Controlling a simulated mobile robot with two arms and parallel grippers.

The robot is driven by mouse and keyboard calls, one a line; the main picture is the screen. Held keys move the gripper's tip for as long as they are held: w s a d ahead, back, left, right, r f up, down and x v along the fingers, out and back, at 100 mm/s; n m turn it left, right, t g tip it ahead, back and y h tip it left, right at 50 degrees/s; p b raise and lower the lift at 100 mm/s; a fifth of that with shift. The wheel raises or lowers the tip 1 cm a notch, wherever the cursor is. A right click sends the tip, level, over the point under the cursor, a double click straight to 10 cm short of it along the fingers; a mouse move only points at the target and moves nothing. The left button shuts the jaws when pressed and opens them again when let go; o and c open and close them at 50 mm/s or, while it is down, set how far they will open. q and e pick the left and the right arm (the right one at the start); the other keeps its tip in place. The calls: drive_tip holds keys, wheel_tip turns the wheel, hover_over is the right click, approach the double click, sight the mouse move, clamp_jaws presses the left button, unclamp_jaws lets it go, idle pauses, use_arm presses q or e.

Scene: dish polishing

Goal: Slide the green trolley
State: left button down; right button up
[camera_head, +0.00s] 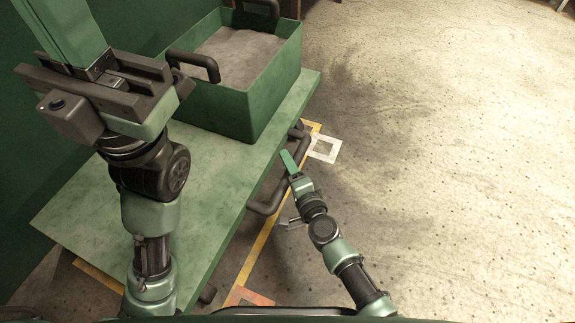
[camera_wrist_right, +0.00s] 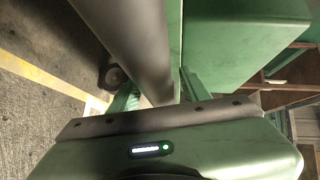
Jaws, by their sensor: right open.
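The green trolley (camera_head: 95,215) has a flat green top and stands along the left of the head view. A dark tubular handle (camera_head: 266,207) runs along its right side. My right gripper (camera_head: 289,161) is at this handle, low beside the trolley's edge. In the right wrist view, the grey handle bar (camera_wrist_right: 125,35) passes between the open fingers of the right gripper (camera_wrist_right: 157,92); I cannot tell whether they touch it. My left gripper (camera_head: 72,35) is over the trolley's far left part, and its finger opening is unclear.
A green bin (camera_head: 215,108) with black handles and grey contents sits on the trolley's back part. A green wall (camera_head: 25,130) borders the left. Yellow floor tape (camera_head: 256,250) and a white square marking (camera_head: 325,148) lie beside the trolley. Concrete floor on the right is clear.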

drive_tip(key=shift+w+a, duration=0.15)
drive_tip(key=shift+w, duration=0.15)
clamp_jaws()
drive_tip(key=shift+f, duration=0.1)
idle(1.2)
